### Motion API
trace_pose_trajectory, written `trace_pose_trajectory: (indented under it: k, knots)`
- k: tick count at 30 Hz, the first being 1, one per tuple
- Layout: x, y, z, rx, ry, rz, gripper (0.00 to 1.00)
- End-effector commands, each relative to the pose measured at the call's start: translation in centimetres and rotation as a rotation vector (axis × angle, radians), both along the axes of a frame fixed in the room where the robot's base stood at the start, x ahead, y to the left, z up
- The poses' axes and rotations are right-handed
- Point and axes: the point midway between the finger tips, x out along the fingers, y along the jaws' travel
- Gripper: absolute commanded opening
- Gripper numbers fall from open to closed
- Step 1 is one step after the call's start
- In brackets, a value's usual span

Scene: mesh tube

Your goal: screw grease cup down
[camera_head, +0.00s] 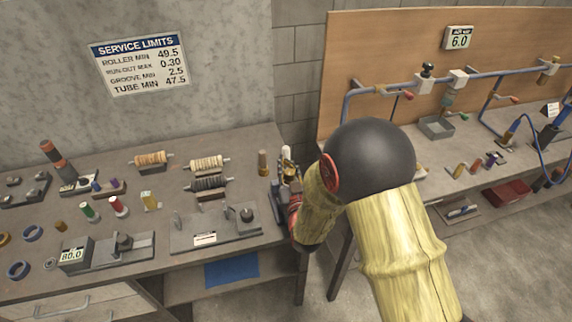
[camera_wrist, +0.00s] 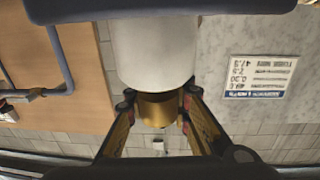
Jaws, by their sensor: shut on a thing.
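In the wrist view, a brass-coloured cup (camera_wrist: 158,108) sits between the fingertips of my gripper (camera_wrist: 158,103), which is shut on it. A wide white cylinder (camera_wrist: 152,48) adjoins the cup in that picture; whether they are joined I cannot tell. In the head view, my gripper (camera_head: 288,178) is at the right end of the left bench. A small pale upright piece (camera_head: 286,153) shows there beside brass-coloured parts. My arm hides much of this spot, and the seat under the cup cannot be made out.
The left bench (camera_head: 120,265) holds rollers (camera_head: 209,183), spools, rings and a grey fixture (camera_head: 215,228). A separate brass piece (camera_head: 263,162) stands just left of my gripper. A blue pipe (camera_head: 500,72) runs along the right bench's board. A gap separates the benches.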

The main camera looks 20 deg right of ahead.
Motion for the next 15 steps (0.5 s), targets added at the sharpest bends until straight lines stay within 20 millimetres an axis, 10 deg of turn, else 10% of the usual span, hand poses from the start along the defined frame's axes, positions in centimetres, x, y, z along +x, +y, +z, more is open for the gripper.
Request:
trace_pose_trajectory:
  k: [15]
  knots:
    - [-0.04, -0.38, -0.14, 0.001, -0.002, -0.151, 0.0]
